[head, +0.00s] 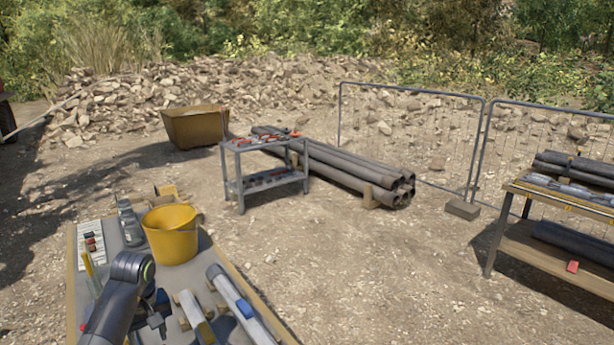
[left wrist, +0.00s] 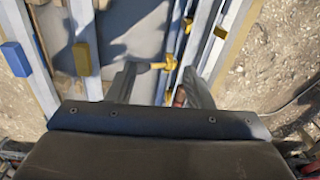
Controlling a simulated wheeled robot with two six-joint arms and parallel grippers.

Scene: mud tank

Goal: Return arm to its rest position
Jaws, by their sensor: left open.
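My left arm comes in from the lower left in the head view and bends down over the table (head: 256,318). My left gripper (head: 158,318) is low in that view, partly hidden by its own wrist. In the left wrist view the gripper (left wrist: 160,84) shows two dark fingers standing apart, with nothing clearly held between them. A small yellow piece (left wrist: 168,63) shows near the fingertips; I cannot tell whether they touch it. My right gripper is in neither view.
A yellow bucket (head: 171,238) stands beyond my arm on the table. A grey pipe with a blue block (head: 245,308) lies right of the gripper. A tool cart (head: 234,187), pipe stack (head: 345,170) and side bench (head: 530,250) stand farther off. Open gravel lies between.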

